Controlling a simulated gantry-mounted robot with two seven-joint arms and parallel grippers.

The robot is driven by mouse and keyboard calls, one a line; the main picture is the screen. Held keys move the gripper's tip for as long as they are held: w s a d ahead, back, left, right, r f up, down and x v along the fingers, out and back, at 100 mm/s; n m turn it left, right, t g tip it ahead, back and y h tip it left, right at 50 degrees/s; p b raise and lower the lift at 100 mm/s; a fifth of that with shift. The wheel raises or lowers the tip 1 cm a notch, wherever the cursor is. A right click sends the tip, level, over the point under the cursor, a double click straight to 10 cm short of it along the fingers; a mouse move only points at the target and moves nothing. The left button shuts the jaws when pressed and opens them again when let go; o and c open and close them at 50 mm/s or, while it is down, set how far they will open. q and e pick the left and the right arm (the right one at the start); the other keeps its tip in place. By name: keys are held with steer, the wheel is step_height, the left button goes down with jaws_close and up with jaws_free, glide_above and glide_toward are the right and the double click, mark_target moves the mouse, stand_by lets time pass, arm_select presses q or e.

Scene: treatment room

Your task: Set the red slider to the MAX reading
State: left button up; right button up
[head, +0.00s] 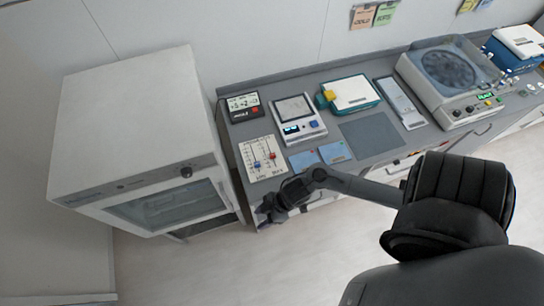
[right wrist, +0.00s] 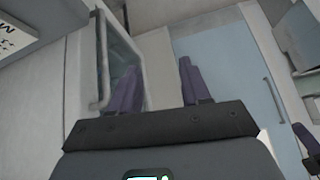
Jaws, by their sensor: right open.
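The slider panel (head: 262,159) is a white plate lying at the left end of the grey counter. The red slider (head: 272,156) is on its right track and a blue slider (head: 257,165) on its left track. The scale readings are too small to read in the head view. My right gripper (head: 268,209) is at the counter's front edge, below and apart from the panel. In the right wrist view its two purple fingers (right wrist: 160,88) stand wide apart with nothing between them. My left gripper is not in view.
A white cabinet (head: 130,110) with a glass door stands left of the counter. Behind the panel is a small display box (head: 243,107); to its right are a scale (head: 298,119) and two blue cards (head: 320,156). A centrifuge (head: 450,75) stands farther right.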

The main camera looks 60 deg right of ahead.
steer(key=d+f+g+b, duration=0.1)
steer(key=d, duration=0.5)
steer(key=w+d+f+g+b, duration=0.1)
steer(key=d+f+b, duration=0.1)
steer(key=d, duration=0.5)
steer(key=d+f+n+b, duration=0.1)
steer(key=d+f, duration=0.1)
steer(key=d, duration=0.4)
steer(key=shift+w+d+g+b, duration=0.3)
steer(key=shift+w+g+b, duration=0.1)
steer(key=h+b, duration=0.2)
glide_toward(272, 155)
steer(key=s+a+f, duration=0.1)
steer(key=s+a, duration=0.1)
steer(key=s, duration=0.3)
steer(key=w+d+r+t+b, duration=0.1)
steer(key=w+d+r, duration=0.1)
steer(key=w, duration=0.2)
steer(key=x, duration=0.7)
steer(key=shift+w+f+b, duration=0.1)
steer(key=shift+f+b, duration=0.2)
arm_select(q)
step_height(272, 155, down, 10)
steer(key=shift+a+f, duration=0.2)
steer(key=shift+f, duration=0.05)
arm_select(e)
steer(key=shift+x, duration=1)
